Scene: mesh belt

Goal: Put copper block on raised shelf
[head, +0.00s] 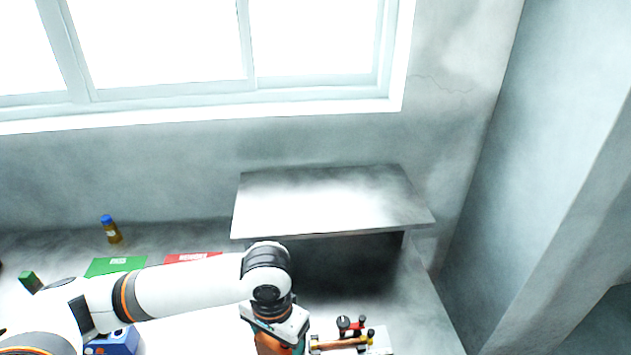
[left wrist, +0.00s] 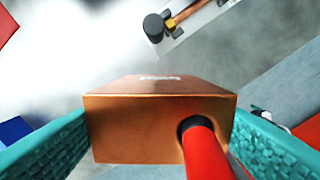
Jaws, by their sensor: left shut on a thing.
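The copper block (left wrist: 135,125) fills the middle of the left wrist view, between the teal fingers of my left gripper (left wrist: 160,122), which is shut on it. In the head view the block (head: 268,346) shows partly at the bottom edge, below my left gripper (head: 280,333). The raised shelf (head: 320,200) is a grey board against the back wall, with a clear top. My gripper is in front of the shelf, on the near side. A red rod with a black end (left wrist: 205,150) overlaps the block's near face; I cannot tell whether they touch. My right gripper is not in view.
A tool rack (head: 378,341) with several tools stands just right of my gripper. A green mat (head: 115,265), a red mat (head: 195,257), a blue box (head: 122,343) and a blue-capped bottle (head: 111,230) are on the left. The space above the shelf is free.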

